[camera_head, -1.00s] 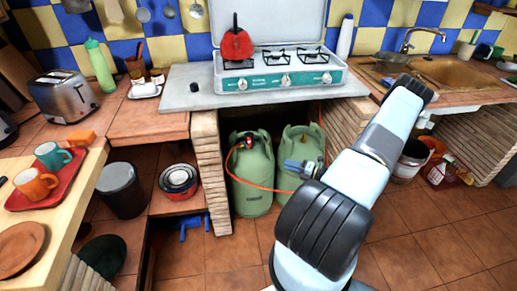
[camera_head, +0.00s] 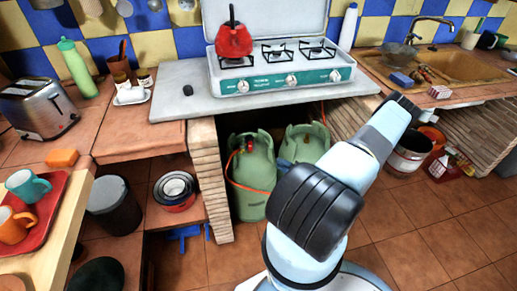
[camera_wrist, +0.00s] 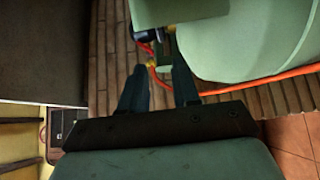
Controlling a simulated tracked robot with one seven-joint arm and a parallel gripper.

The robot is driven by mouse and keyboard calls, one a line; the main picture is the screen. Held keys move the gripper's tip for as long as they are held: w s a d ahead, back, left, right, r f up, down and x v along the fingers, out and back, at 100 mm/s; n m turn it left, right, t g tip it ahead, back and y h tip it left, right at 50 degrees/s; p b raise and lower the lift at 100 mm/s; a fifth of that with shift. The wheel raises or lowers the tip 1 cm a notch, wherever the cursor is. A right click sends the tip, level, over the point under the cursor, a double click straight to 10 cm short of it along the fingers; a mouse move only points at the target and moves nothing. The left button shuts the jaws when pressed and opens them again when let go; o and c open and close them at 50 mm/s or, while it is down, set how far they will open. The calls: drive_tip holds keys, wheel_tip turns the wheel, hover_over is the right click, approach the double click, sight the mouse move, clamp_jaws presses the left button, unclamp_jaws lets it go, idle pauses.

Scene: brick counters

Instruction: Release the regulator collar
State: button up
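Two green gas cylinders stand in the recess under the stove, a left one (camera_head: 253,185) and a right one (camera_head: 303,148), partly behind my arm. A red and dark regulator (camera_head: 250,144) sits on top of the left cylinder. In the wrist view, a dark blue fitting (camera_wrist: 150,34) with red and yellow parts shows just beyond my fingertips, beside a large green cylinder (camera_wrist: 250,35). I cannot tell which part of it is the collar. My gripper (camera_wrist: 156,62) has its two fingers apart, with nothing clearly held. In the head view it is mostly hidden behind my arm.
An orange hose (camera_wrist: 215,90) runs beside the right finger in the wrist view. A brick pillar (camera_head: 211,180) bounds the recess at left. The stove (camera_head: 285,80) sits on the counter above. A white bucket (camera_head: 410,155) stands at right.

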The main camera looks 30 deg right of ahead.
drive_tip(key=x, duration=1.3)
drive_tip(key=shift+w, duration=0.2)
clamp_jaws()
drive_tip(key=shift+s, duration=0.1)
idle(1.0)
